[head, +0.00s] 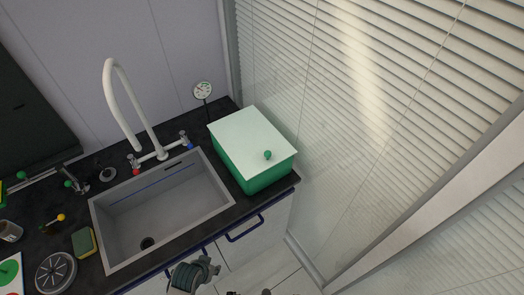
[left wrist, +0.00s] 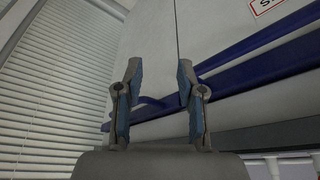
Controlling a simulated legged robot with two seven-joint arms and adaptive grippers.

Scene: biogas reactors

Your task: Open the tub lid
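The tub (head: 265,178) is a green box on the dark counter, right of the sink. Its pale, whitish-green lid (head: 250,138) lies flat and closed on top, with a small round green knob (head: 267,155) near the front edge. My left gripper (head: 194,272) shows at the bottom of the head view, in front of the counter and well short of the tub. In the left wrist view the left gripper (left wrist: 158,78) has its two fingers apart with nothing held between them. The tub is not seen in that view. My right gripper is not recognisable in either view.
The grey sink (head: 220,207) with a tall white tap (head: 110,95) lies left of the tub. A dial gauge (head: 203,90) stands behind it. A glass wall with blinds (head: 360,100) rises close on the right. Blue handles (head: 245,229) project from the cabinet front.

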